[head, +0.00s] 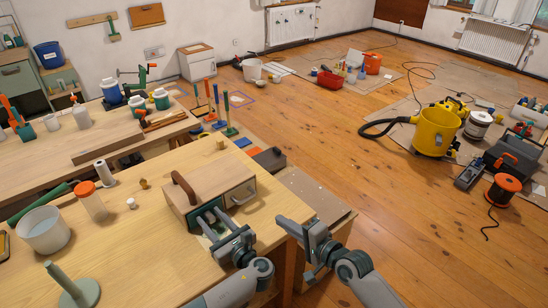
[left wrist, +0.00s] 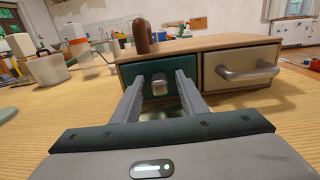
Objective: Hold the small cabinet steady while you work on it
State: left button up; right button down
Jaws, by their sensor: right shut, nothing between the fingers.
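The small wooden cabinet (head: 212,182) stands on the near workbench, with a brown arched handle (head: 184,187) on top. In the left wrist view its front (left wrist: 200,48) shows a dark green drawer (left wrist: 178,70) with a metal knob (left wrist: 158,84) at left, and a pale drawer (left wrist: 238,68) with a bar handle (left wrist: 247,73) at right. My left gripper (head: 208,222) is open in front of the green drawer, its fingers on either side of the knob; I cannot tell whether they touch it. My right gripper (head: 290,224) is shut and empty, right of the cabinet and apart from it.
A white tub (head: 43,230), an orange-lidded jar (head: 92,203) and a green stand (head: 75,288) occupy the bench's left side. A second bench (head: 60,152) with paint containers stands behind. A yellow vacuum (head: 435,130) stands on the floor at right. The bench just left of the cabinet is mostly clear.

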dwell(0.3)
pick_arm(q)
jog(key=v, duration=1.2)
jog(key=shift+s+f, duration=0.1)
